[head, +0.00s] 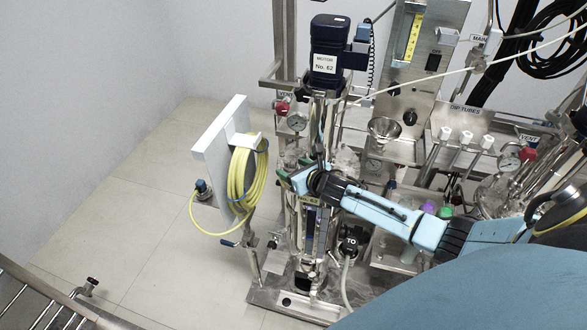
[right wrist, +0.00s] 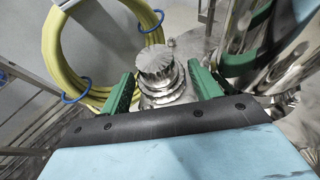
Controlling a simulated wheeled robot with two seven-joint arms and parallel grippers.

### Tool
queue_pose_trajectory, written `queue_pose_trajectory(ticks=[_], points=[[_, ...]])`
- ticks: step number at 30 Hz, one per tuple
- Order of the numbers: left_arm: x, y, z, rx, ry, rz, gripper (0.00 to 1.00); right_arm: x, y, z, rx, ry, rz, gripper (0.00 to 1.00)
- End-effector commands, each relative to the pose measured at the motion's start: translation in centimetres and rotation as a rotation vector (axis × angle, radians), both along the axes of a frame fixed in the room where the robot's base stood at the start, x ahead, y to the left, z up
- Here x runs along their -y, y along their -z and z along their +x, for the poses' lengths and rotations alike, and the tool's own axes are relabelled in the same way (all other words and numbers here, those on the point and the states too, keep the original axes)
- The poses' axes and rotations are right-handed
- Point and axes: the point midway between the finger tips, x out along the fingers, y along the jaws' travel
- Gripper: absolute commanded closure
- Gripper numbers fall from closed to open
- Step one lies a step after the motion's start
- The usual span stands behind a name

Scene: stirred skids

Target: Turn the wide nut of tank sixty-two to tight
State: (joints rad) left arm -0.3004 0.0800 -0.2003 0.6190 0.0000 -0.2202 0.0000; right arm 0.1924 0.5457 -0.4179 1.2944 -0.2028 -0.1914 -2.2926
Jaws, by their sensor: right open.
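Tank sixty-two (head: 310,235) stands upright at the middle of the head view, under a dark blue motor labelled "No. 62" (head: 328,55). My right gripper (head: 291,172) reaches in from the right and its green fingers are at the tank's upper part. In the right wrist view, a ridged metal nut (right wrist: 157,66) sits on a stepped round fitting. The right gripper (right wrist: 163,87) is open there, one green finger on each side of the nut, with gaps showing; whether either finger touches is unclear. My left gripper is not in view.
A yellow hose coil (head: 247,175) hangs on a white panel (head: 221,140) left of the tank; it also shows in the wrist view (right wrist: 55,60). A steel panel with a funnel (head: 384,129) and other piping stand to the right. The floor (head: 130,190) at left is clear.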

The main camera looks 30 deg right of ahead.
Motion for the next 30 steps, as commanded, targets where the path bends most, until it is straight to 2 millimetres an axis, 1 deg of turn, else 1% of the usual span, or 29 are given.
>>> queue_pose_trajectory(ticks=[10,16,17,18,30], points=[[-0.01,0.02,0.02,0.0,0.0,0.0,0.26,-0.03,0.09,0.26,0.0,-0.001,-0.001,0.38],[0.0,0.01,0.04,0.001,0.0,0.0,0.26,-0.01,0.09,0.25,0.0,0.0,-0.001,0.64],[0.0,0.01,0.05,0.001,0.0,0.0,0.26,-0.02,0.09,0.25,0.0,0.0,-0.001,0.68],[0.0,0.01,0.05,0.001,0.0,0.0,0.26,-0.02,0.09,0.25,0.0,0.0,-0.001,0.69],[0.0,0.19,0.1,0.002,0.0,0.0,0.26,-0.16,0.16,0.22,0.0,0.051,0.002,0.69]])
